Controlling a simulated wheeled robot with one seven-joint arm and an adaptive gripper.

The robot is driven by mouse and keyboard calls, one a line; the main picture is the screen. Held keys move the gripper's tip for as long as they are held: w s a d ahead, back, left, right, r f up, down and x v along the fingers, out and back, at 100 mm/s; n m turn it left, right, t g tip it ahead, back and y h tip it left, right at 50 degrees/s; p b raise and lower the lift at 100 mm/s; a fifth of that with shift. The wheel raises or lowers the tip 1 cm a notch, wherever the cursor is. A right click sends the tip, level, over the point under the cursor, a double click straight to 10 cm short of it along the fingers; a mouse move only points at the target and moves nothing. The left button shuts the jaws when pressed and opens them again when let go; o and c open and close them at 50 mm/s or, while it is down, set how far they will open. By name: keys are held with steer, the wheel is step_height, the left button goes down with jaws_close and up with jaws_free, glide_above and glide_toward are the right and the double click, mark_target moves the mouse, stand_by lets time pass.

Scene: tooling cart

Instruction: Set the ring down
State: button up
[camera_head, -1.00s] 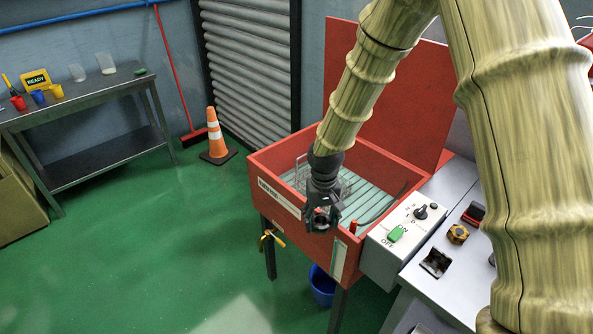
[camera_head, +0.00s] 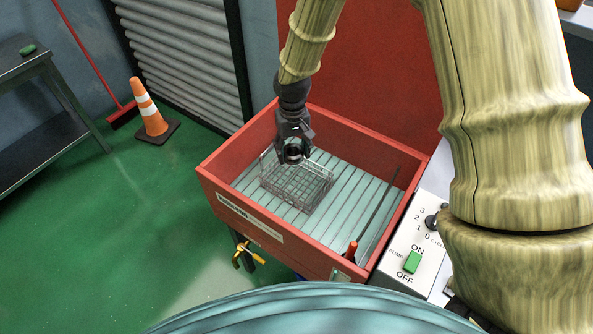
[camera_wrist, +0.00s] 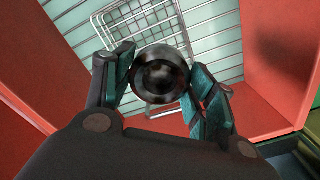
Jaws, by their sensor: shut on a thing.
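My gripper (camera_head: 293,152) is shut on a dark, shiny ring (camera_wrist: 160,74), which sits between its two fingers in the wrist view. In the head view the ring shows small and dark at the fingertips. The gripper hangs above a wire basket (camera_head: 312,190), near its back left part. The basket rests on the slatted grey-green floor (camera_head: 345,180) of a red tub (camera_head: 250,225). In the wrist view the basket (camera_wrist: 112,28) lies beyond the ring, partly hidden by it. The ring appears apart from the basket, but its exact height is hard to tell.
The tub's red walls surround the basket. A thin dark rod or hose with a red-orange end (camera_head: 351,250) lies at the tub's right. A control box (camera_head: 412,245) with a green switch adjoins it. Bare slats lie right of the basket. An orange cone (camera_head: 149,108) stands on the floor.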

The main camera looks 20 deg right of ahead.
steer(key=m+b, duration=0.1)
steer(key=b, duration=0.3)
glide_above(304, 188)
step_height(304, 188, down, 5)
steer(key=f, duration=0.1)
steer(key=f+p, duration=0.1)
steer(key=f, duration=0.3)
steer(key=shift+w, duration=0.25)
steer(key=shift+s+f, duration=0.2)
steer(key=shift+f, duration=0.35)
steer(key=shift+w+f, duration=0.1)
steer(key=shift+f, duration=0.3)
steer(key=shift+f+p, duration=0.45)
steer(key=shift+f, duration=1.45)
